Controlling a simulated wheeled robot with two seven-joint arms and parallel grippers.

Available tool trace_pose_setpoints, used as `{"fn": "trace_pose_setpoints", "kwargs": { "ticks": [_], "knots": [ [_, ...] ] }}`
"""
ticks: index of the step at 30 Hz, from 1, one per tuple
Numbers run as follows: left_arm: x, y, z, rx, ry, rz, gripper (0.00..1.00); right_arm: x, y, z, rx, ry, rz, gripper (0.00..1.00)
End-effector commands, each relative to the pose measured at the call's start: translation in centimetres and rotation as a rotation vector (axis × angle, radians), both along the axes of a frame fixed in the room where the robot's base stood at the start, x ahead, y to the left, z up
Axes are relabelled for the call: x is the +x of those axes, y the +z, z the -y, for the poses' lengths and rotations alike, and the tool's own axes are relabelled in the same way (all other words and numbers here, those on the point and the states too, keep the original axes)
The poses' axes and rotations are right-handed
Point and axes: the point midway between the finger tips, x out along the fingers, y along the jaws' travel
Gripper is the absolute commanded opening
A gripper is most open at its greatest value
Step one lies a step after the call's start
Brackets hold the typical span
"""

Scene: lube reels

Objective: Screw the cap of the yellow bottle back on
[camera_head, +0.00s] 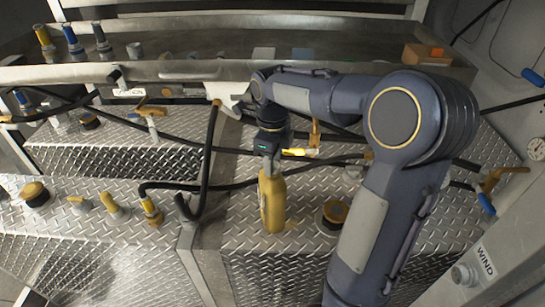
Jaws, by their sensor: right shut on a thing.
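The yellow bottle (272,208) stands upright on the diamond-plate deck, near the middle of the view. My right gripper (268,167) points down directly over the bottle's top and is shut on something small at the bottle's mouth. That fits the cap, but the fingers hide it and I cannot make out its outline. I cannot tell whether the cap is seated on the neck. My left gripper is not in view.
A round brown cap on a fitting (335,212) sits to the right of the bottle. Black hoses (208,155) run to the left and behind. A metal shelf (190,70) with several small bottles spans the back. An orange box (424,54) stands on its right end.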

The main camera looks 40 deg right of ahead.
Motion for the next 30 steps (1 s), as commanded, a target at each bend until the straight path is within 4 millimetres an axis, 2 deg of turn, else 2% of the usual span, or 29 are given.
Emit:
{"fn": "trace_pose_setpoints", "kwargs": {
  "ticks": [8,11,15,19,30],
  "knots": [
    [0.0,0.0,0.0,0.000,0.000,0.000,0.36,0.0,0.1,0.0,0.000,-0.013,0.001,0.13],
    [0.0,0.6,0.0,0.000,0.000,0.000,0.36,0.0,0.2,0.0,0.000,-0.111,0.000,0.13],
    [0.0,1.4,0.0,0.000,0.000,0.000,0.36,0.0,0.2,0.0,0.000,-0.326,-0.002,0.13],
    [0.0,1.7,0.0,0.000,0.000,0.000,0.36,0.0,0.0,0.0,0.001,-0.440,-0.001,0.13],
    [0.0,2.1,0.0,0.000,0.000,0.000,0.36,0.0,0.1,0.0,0.000,-0.462,-0.002,0.13]
  ]
}}
